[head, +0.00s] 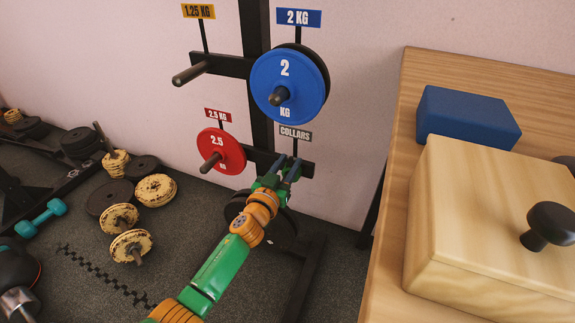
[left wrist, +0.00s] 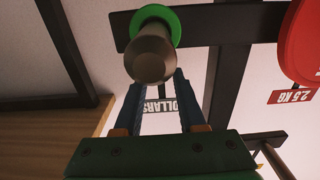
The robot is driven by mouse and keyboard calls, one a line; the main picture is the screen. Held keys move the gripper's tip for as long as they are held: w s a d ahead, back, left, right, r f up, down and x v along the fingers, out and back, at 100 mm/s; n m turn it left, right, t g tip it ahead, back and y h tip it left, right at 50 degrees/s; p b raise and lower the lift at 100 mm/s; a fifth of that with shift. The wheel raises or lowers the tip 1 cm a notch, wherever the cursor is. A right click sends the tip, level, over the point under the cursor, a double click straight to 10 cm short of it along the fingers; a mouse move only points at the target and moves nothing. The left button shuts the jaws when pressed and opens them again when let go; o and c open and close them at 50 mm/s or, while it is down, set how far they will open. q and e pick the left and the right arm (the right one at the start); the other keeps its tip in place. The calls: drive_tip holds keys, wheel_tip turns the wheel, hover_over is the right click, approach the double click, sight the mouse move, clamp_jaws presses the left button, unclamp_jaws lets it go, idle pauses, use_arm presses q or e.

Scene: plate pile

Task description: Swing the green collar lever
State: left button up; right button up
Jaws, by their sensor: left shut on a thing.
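The collars peg shows in the left wrist view as a blunt grey bar end (left wrist: 150,58), with a green collar (left wrist: 172,22) around it near the rack's black crossbar. I cannot make out the collar's lever; the peg end covers that spot. My left gripper (head: 280,172) is at the peg under the COLLARS sign (head: 295,133). In the left wrist view its two blue fingers (left wrist: 155,85) reach up behind the peg end. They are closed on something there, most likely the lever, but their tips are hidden. My right gripper is in neither view.
A blue 2 kg plate (head: 290,85) hangs above and a red 2.5 kg plate (head: 219,151) hangs to the left. A wooden table (head: 395,190) with a wooden box (head: 470,215) and blue block (head: 465,117) stands at right. Loose plates (head: 155,190) lie on the left floor.

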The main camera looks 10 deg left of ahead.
use_arm(q)
drive_tip(key=shift+f, duration=0.1)
drive_tip(key=shift+w, duration=0.1)
drive_tip(key=shift+w+d+f+b, duration=0.1)
drive_tip(key=shift+w+f+b, duration=0.2)
drive_tip(key=shift+b, duration=0.2)
idle(0.5)
drive_tip(key=shift+w+f+b, duration=0.15)
drive_tip(key=shift+f+b, duration=0.25)
idle(0.4)
drive_tip(key=shift+w, duration=0.1)
clamp_jaws()
drive_tip(key=shift+f+b, duration=0.3)
